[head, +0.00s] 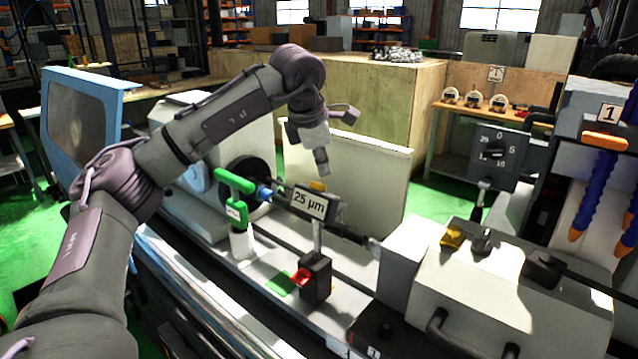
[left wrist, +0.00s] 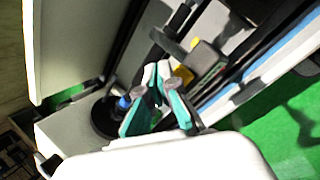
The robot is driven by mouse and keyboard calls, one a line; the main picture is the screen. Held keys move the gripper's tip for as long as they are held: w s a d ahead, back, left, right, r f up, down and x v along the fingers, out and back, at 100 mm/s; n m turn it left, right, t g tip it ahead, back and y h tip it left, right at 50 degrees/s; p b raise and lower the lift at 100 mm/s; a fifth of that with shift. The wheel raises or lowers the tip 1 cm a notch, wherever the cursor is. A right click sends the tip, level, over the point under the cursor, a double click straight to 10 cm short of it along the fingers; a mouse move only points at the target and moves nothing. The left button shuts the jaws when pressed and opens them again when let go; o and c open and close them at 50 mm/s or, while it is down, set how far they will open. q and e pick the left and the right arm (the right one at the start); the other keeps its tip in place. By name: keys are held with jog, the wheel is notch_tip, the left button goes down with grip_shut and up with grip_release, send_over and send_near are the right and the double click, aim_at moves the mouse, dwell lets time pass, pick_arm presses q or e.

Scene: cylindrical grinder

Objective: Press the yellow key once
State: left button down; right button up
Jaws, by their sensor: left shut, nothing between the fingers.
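The yellow key (head: 318,186) sits on top of a dark gauge display reading "25 µm" (head: 309,203), held on a post over the grinder bed. In the left wrist view a yellow patch, likely the key (left wrist: 185,73), shows just beyond the fingers, partly covered by them. My left gripper (head: 322,170) points down just above the key in the head view. Its fingers (left wrist: 163,74) are shut and empty. I cannot tell whether they touch the key. My right gripper is not in view.
A green T-shaped handle (head: 235,182) stands left of the display. A black block with a red part (head: 316,278) is at the post's foot. A white panel (head: 350,170) stands behind. Another yellow part (head: 453,236) is on the white housing at right.

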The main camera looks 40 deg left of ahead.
pick_arm(q)
jog(key=shift+s+f, duration=0.15)
jog(key=shift+f, duration=0.2)
jog(key=shift+s+f+b, duration=0.2)
jog(key=shift+f+b, duration=0.25)
jog(key=shift+b, duration=0.15)
dwell(0.5)
jog(key=shift+w+r+p, duration=0.35)
jog(key=shift+r+p, duration=0.5)
jog(key=shift+p, duration=0.1)
jog(key=r+p, duration=0.1)
jog(key=w+r+p, duration=0.1)
jog(key=r+p, duration=0.1)
jog(key=w+r+p, duration=0.1)
jog(key=p, duration=0.1)
jog(key=shift+d+r, duration=0.1)
jog(key=shift+r, duration=0.2)
